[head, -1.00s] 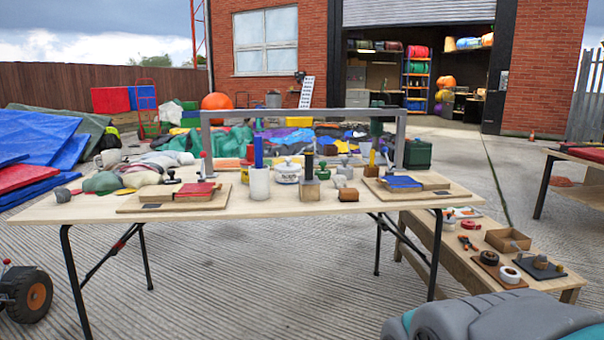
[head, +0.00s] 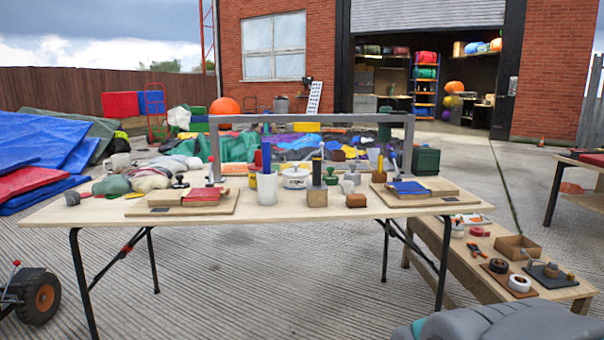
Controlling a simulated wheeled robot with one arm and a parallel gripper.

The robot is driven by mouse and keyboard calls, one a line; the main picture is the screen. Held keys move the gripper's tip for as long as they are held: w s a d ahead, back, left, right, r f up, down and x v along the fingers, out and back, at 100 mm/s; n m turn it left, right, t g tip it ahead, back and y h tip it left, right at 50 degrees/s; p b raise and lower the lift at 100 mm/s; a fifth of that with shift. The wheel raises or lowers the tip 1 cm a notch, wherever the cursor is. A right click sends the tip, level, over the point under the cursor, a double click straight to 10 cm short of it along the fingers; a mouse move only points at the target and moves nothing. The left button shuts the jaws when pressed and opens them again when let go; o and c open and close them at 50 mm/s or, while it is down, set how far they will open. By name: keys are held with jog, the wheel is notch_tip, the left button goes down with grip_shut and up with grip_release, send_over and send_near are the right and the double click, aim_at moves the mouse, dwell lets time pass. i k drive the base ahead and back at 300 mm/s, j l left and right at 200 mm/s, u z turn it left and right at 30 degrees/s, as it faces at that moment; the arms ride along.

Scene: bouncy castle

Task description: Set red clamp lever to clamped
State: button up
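The red clamp lever (head: 211,167) appears as a thin upright lever with a red tip, at the back of the left wooden board (head: 160,211) on the work table. A red folded piece (head: 201,194) lies on a wooden block on that board, in front of the lever. The lever's base is too small and partly hidden to make out. A similar lever with a blue tip (head: 394,161) stands at the right board (head: 440,203), leaning a little. My gripper is not in view; only a grey and teal part of my arm shows at the lower right.
The folding table (head: 320,212) also holds a white cup (head: 267,190), a pot (head: 295,178), wooden blocks and a grey frame (head: 310,118) along its back. A low bench (head: 460,272) with tools stands at the right. The ground before the table is clear.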

aim_at(210, 160)
jog(key=i+j, duration=0.15)
jog(key=j, duration=0.2)
jog(key=i+j, duration=0.15)
jog(key=j, duration=0.25)
jog(key=i+j, duration=0.15)
jog(key=j, duration=0.2)
jog(key=i+j, duration=0.15)
jog(key=j, duration=0.25)
jog(key=i+j, duration=0.15)
jog(key=j, duration=0.2)
jog(key=i+j, duration=0.15)
jog(key=j, duration=0.2)
jog(key=i+j, duration=0.15)
jog(key=j, duration=0.25)
